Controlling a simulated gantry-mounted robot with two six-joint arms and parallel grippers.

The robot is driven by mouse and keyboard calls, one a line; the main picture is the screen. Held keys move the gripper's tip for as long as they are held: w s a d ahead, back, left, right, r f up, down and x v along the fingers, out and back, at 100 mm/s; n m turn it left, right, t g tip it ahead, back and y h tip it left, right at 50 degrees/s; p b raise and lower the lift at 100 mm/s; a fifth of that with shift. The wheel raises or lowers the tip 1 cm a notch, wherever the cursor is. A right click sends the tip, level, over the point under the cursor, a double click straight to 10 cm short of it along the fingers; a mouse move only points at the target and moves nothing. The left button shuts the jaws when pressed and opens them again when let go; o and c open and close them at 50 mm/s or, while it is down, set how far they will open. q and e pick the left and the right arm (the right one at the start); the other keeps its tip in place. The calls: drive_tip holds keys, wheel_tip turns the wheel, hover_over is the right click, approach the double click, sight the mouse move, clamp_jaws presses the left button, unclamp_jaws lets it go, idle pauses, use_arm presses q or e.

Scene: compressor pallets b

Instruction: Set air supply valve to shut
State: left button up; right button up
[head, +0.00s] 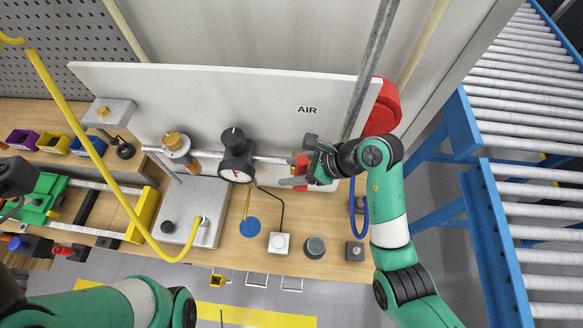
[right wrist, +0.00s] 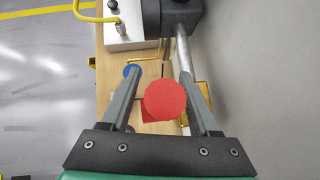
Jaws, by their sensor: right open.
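The air supply line is a grey pipe (head: 272,159) running along a white panel (head: 250,100) marked AIR, with a dark regulator and round gauge (head: 235,172) on it. The red valve handle (head: 301,163) shows at the pipe's right end, partly hidden by my right gripper (head: 290,174). In the right wrist view the handle's round red face (right wrist: 165,100) lies between the two fingers of my right gripper (right wrist: 157,90). The fingers are open, with gaps to the red face. Whether the handle lies along or across the pipe is unclear.
A yellow hose (head: 95,150) arches to a grey box (head: 190,222) on the wooden bench (head: 320,265). A blue hose (head: 352,205) hangs beside my right wrist. Small blocks stand along the bench front. A roller conveyor (head: 530,130) is at the right.

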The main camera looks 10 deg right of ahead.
drive_tip(key=p+v, duration=0.1)
drive_tip(key=v, duration=1)
drive_tip(key=shift+d+r, duration=0.15)
drive_tip(key=shift+d, duration=0.05)
